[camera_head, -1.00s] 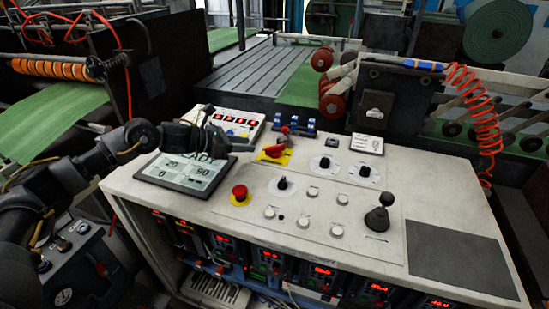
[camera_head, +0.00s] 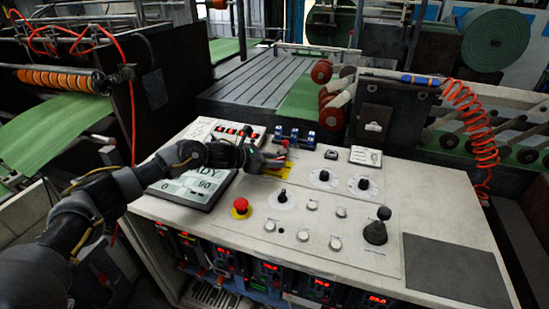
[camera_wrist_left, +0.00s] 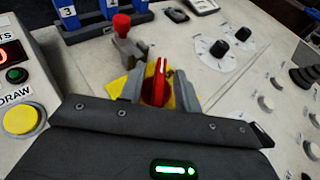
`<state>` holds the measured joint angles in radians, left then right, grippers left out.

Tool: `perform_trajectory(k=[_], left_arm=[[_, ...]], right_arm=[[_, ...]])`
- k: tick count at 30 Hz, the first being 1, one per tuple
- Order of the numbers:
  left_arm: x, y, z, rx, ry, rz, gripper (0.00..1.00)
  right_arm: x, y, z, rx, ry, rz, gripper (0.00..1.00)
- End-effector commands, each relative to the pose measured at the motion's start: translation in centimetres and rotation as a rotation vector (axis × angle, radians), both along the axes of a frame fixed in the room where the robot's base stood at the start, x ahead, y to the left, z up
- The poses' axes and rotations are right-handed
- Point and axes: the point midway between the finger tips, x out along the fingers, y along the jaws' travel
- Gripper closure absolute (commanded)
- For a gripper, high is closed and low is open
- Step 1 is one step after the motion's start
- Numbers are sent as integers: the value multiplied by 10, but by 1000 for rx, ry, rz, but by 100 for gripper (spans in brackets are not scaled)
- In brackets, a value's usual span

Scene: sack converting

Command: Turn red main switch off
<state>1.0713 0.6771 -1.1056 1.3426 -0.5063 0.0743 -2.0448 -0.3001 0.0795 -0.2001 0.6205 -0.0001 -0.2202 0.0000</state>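The red main switch (camera_wrist_left: 160,82) shows in the left wrist view as a red handle on a yellow plate (camera_wrist_left: 118,87), its handle pointing roughly up the picture. My left gripper (camera_wrist_left: 159,95) is open, with one grey finger on each side of the handle. Yellow shows between the fingers and the red handle, so I see no clear grip; contact cannot be told. In the head view my left gripper (camera_head: 270,160) is over the yellow plate and hides most of the switch. My right gripper is not in view.
A red-capped grey part (camera_wrist_left: 121,25) stands just behind the switch, near blue breakers (camera_head: 295,136). A tilted display (camera_head: 188,187) lies under my left arm. A red emergency button (camera_head: 240,206), black knobs and a joystick (camera_head: 376,228) stand on the panel.

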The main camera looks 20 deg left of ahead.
Motion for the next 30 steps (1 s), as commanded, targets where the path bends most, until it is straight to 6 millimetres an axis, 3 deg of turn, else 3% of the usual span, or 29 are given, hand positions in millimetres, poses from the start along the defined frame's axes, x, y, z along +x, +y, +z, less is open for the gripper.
perform_trajectory(k=[10,18,30], left_arm=[[3,-3,-2,0,0,1,67],[2,-3,-2,0,0,1,100],[2,-3,-3,-1,0,49,100]], right_arm=[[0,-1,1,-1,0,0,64],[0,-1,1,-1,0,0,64],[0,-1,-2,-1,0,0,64]])
